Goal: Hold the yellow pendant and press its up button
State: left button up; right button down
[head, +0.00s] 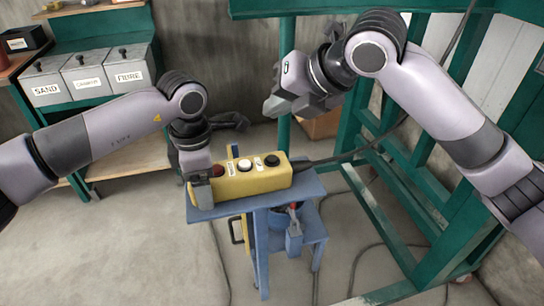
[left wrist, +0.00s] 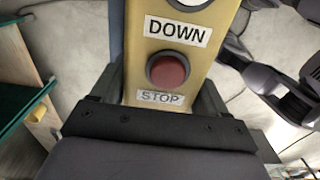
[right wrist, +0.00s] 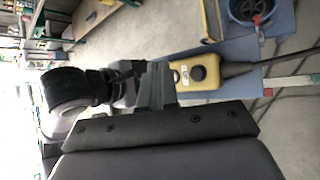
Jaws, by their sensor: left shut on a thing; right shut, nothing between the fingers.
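The yellow pendant (head: 252,181) lies lengthwise on a blue stand, with a red, a white and a black button on top. My left gripper (head: 203,185) is shut on its left end, beside the red button. In the left wrist view the fingers flank the pendant (left wrist: 190,120) around the red STOP button (left wrist: 168,70); a DOWN label sits above it. The black button (head: 271,160) is at the cable end; it also shows in the right wrist view (right wrist: 198,72), beside a small label. My right gripper (head: 277,105) is shut and empty, above and apart from the pendant.
The blue stand (head: 313,186) has a lower shelf with a blue container (head: 294,240). A dark cable (head: 340,158) runs right from the pendant. Green metal framework (head: 380,215) stands at the right. Labelled bins (head: 84,75) stand at the back left.

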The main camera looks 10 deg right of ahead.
aim_at(277, 160)
jog(key=shift+f, duration=3.85)
jog(key=shift+f, duration=0.4)
